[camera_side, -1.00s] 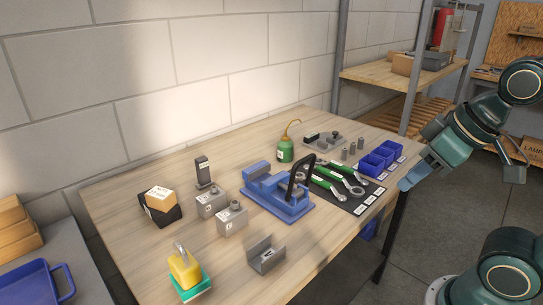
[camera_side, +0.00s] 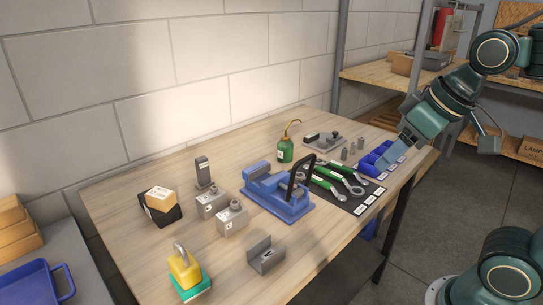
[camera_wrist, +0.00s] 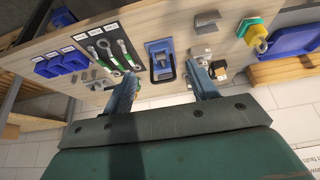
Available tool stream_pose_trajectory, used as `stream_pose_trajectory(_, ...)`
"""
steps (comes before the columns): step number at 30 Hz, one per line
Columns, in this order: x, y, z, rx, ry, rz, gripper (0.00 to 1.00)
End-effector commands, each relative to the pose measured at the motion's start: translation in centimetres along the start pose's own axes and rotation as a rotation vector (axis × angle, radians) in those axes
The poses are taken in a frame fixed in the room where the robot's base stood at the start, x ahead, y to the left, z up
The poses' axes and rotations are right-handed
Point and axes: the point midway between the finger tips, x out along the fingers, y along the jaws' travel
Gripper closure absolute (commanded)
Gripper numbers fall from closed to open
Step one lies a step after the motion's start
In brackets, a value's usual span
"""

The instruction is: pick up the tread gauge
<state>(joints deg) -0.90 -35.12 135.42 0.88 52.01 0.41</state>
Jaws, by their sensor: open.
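No object is clearly marked as the tread gauge. A small upright grey device with a dark, labelled face (camera_side: 203,172) stands at the back left of the bench in the side view and may be it; I cannot tell for sure. In the wrist view I cannot make it out. My gripper (camera_side: 386,164) is above the bench's right end, by the blue bins, far to the right of that device. In the wrist view my gripper (camera_wrist: 162,73) has its two fingers apart with nothing held between them.
A blue clamp fixture (camera_side: 278,196) with a black handle stands mid-bench. Wrenches lie on a dark mat (camera_side: 368,207). Blue bins (camera_side: 370,163), a green oil can (camera_side: 285,151), grey blocks (camera_side: 232,222), a grey channel block (camera_side: 266,256) and a yellow padlock (camera_side: 185,268) surround it.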

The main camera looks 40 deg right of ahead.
Motion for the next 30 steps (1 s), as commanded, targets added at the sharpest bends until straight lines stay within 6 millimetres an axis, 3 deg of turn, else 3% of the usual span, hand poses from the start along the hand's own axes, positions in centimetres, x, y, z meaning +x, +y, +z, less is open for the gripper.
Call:
stream_pose_trajectory(14,1.9,-1.0,-12.7,0.012,-0.026,0.005,0.42)
stream_pose_trajectory(23,5.4,-2.2,-20.0,0.021,-0.04,0.009,0.42)
stream_pose_trajectory(30,9.4,-3.4,-25.0,0.026,-0.052,0.012,0.42)
